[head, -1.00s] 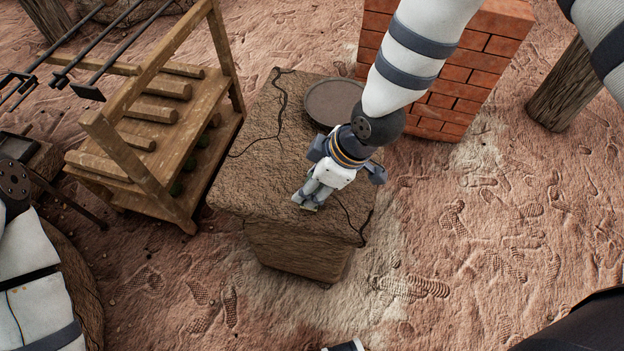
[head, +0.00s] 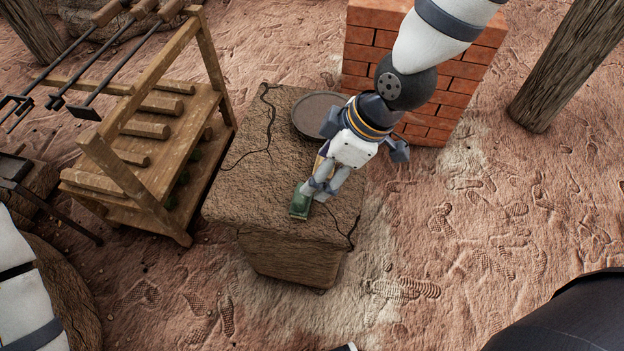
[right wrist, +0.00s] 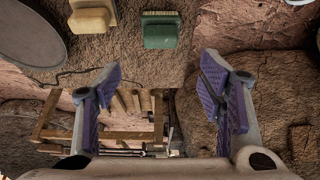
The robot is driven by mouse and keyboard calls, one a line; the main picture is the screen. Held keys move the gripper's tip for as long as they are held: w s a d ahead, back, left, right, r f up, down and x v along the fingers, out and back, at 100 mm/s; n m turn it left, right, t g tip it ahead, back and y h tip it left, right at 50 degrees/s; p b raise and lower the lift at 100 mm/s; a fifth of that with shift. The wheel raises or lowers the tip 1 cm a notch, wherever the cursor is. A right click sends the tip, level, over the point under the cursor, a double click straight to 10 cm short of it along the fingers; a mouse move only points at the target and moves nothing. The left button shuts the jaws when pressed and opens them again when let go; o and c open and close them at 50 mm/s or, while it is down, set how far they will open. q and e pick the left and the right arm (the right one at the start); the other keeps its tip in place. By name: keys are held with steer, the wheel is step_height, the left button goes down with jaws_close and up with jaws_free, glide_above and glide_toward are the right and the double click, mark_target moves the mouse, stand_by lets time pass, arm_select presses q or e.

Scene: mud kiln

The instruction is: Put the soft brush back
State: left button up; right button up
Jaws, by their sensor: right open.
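A green block-shaped brush (head: 299,205) with a pale strip along one edge lies on top of the cracked stone block (head: 265,140). It also shows in the right wrist view (right wrist: 160,32). Next to it is a tan brush-like piece (right wrist: 92,18), mostly hidden by my gripper in the head view. I cannot tell which one is the soft brush. My right gripper (head: 316,193) is over the block beside the green brush. In the right wrist view its purple-padded fingers (right wrist: 160,75) are spread wide with nothing between them. My left gripper is out of view.
A round grey plate (head: 315,112) lies at the back of the block, and a red brick wall (head: 440,105) stands behind. A wooden rack (head: 165,130) with rods stands close on the left. The sandy ground on the right is mostly clear.

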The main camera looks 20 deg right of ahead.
steer(key=s+d+f+m+g+h, duration=0.1)
steer(key=s+d+f+m+g, duration=0.15)
steer(key=s+f, duration=0.5)
steer(key=s+d+f+m+g+h, duration=0.1)
steer(key=s+f+m, duration=0.3)
steer(key=s, duration=0.6)
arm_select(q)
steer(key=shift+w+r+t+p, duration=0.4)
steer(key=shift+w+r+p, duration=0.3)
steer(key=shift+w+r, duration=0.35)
arm_select(e)
steer(key=s+d+m+h, duration=0.1)
steer(key=s+d+m, duration=0.1)
steer(key=s, duration=0.4)
steer(key=s+d+f+m+g, duration=0.1)
steer(key=s+d+m, duration=0.1)
steer(key=s, duration=0.4)
steer(key=shift+s+f+m+h, duration=0.15)
steer(key=shift+s+m+h, duration=0.05)
steer(key=shift+m+h, duration=0.25)
steer(key=shift+g, duration=0.25)
